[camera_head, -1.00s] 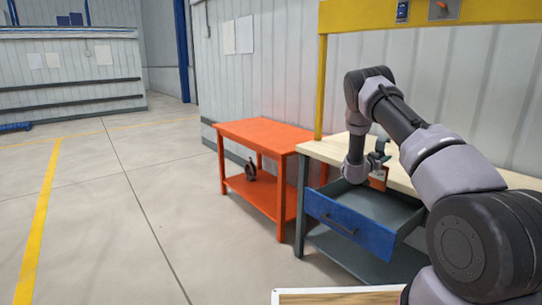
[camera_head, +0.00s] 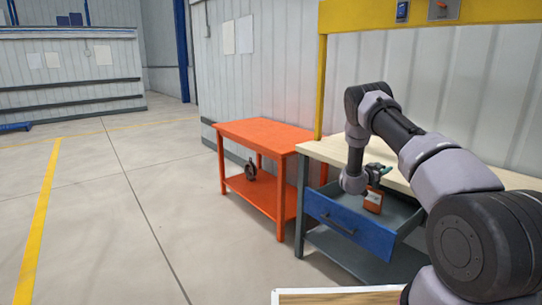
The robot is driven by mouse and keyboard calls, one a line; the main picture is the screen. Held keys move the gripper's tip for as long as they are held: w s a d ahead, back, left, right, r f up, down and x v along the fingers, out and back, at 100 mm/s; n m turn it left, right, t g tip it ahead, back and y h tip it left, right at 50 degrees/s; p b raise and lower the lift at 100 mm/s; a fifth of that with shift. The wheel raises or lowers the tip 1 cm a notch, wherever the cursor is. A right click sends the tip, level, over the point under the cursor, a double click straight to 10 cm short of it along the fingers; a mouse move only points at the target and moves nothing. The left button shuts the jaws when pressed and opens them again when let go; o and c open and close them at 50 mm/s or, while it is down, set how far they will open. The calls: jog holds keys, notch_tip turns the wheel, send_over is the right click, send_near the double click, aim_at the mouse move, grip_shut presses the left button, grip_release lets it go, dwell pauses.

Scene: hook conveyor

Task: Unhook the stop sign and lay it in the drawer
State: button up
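The sign (camera_head: 373,201) shows as a small orange-red plate with a pale mark, at the open blue-fronted drawer (camera_head: 347,226). It appears within the drawer's outline, slightly tilted. Whether it rests on the drawer floor or hangs just above it is unclear. My gripper (camera_head: 384,170) is just above the sign, over the back part of the drawer. Its fingers are small and partly hidden by my wrist, so I cannot tell whether they are open or still touch the sign.
The drawer sits under a workbench with a pale top (camera_head: 327,149) and a yellow overhead frame (camera_head: 322,90). An orange table (camera_head: 262,133) stands to the left, with a dark wheel-like object (camera_head: 250,168) on its lower shelf.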

jog(key=v, duration=1)
jog(key=shift+s+a, duration=0.25)
jog(key=shift+s, duration=0.05)
jog(key=w+a+r+m+y, duration=0.1)
jog(key=a+r+y, duration=0.15)
jog(key=r, duration=0.55)
jog(key=w+a+r+y, duration=0.1)
jog(key=r+y, duration=0.3)
jog(key=r, duration=0.4)
jog(key=s+a+r+n+y, duration=0.1)
jog(key=s+a+r+y, duration=0.3)
jog(key=r, duration=0.4)
jog(key=s+a+r+n+y, duration=0.1)
jog(key=s+a+r+y, duration=0.15)
jog(key=s+r, duration=0.4)
jog(key=s+a+r+n+g+y, duration=0.1)
jog(key=s+a+r+n+y, duration=0.2)
jog(key=s, duration=0.5)
jog(key=s+a+r, duration=0.2)
jog(key=s+r, duration=0.3)
jog(key=s, duration=0.3)
jog(key=s+f+n+g, duration=0.2)
jog(key=s+g, duration=0.1)
jog(key=s, duration=1.7)
jog(key=shift+a, duration=0.4)
